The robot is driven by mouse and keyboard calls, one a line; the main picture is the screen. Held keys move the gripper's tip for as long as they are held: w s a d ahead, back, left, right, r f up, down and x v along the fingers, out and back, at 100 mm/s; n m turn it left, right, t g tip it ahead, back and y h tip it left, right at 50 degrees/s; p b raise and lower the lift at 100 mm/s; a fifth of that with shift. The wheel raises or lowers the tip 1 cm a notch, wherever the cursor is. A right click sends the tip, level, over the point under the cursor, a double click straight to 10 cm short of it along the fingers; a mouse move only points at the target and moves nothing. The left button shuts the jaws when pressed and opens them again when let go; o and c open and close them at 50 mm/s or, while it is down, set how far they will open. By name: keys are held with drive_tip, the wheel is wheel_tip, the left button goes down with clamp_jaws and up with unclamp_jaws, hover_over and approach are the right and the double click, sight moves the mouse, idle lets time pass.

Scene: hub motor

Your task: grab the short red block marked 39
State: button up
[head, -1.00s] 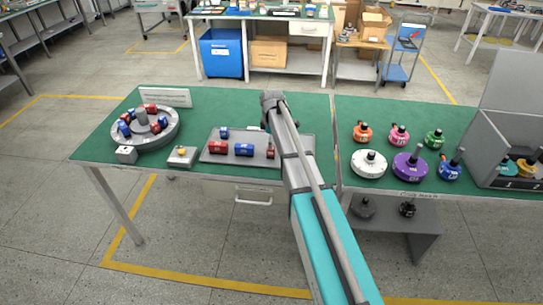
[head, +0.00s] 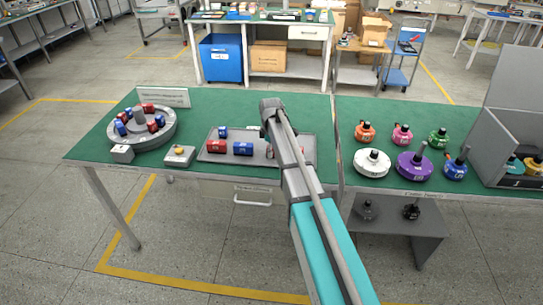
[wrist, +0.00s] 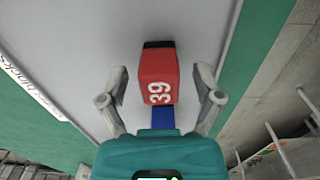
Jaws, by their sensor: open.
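The red block marked 39 (wrist: 158,78) shows in the wrist view, with a dark end at its top and the white number near its lower end. My gripper (wrist: 160,88) is open, with one finger on each side of the block and a gap on both sides. A blue piece (wrist: 162,119) shows just below the block, partly hidden by my gripper's body. In the head view a small red block (head: 270,151) stands on the grey tray (head: 204,155) close to my arm; I cannot read its number. My fingers are hidden there.
The tray also holds a red block (head: 216,146), a blue block (head: 243,148) and a smaller blue block (head: 223,132). A round grey fixture (head: 168,133) with red and blue blocks stands at left. Coloured hub parts and a grey bin (head: 503,125) stand at right.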

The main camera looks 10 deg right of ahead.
idle(0.4)
clamp_jaws()
